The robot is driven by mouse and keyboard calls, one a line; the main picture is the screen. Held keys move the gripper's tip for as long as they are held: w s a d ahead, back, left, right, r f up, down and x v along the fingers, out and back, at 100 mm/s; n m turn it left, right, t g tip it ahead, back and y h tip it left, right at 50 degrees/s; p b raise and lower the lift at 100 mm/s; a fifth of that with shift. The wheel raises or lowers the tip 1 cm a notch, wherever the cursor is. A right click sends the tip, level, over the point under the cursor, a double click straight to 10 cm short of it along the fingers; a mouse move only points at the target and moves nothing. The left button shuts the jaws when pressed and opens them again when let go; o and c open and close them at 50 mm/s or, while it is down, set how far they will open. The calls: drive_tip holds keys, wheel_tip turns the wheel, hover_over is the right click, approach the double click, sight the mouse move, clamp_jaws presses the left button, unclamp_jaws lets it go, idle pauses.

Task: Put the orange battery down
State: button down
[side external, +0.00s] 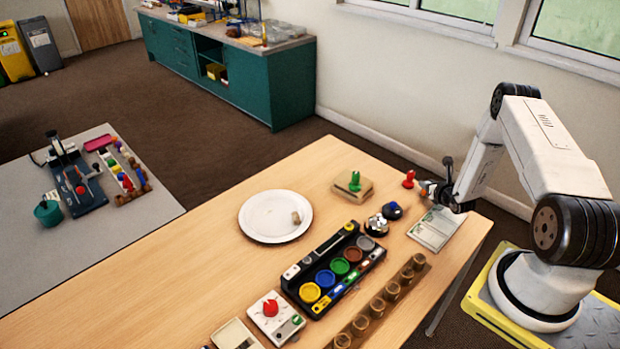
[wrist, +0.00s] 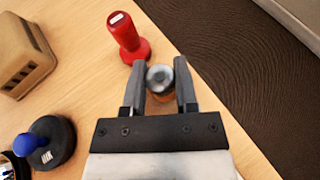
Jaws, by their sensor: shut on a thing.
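My gripper (wrist: 160,82) is shut on the orange battery. In the wrist view the battery shows its round silver end (wrist: 159,76) toward the camera, with a strip of orange body (wrist: 161,97) below it between the fingers. In the side view my gripper (side external: 430,190) is low at the far right end of the wooden table, and the battery is too small there to make out clearly. I cannot tell whether the battery touches the table.
A red-handled stamp (wrist: 126,33) stands close beyond the fingertips. A dark stamp with a blue knob (wrist: 50,143) and a tan block (wrist: 22,55) are to the left. A white plate (side external: 257,233) holds a small beige piece. A printed card (side external: 434,229) lies near my gripper.

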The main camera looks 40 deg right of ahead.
drive_tip(key=shift+f, duration=0.1)
drive_tip(key=shift+c, duration=1.9)
unclamp_jaws()
drive_tip(key=shift+s+a+r, duration=0.15)
drive_tip(key=shift+s+r, duration=0.15)
drive_tip(key=shift+v, duration=3.4)
drive_tip(key=shift+w, duration=0.1)
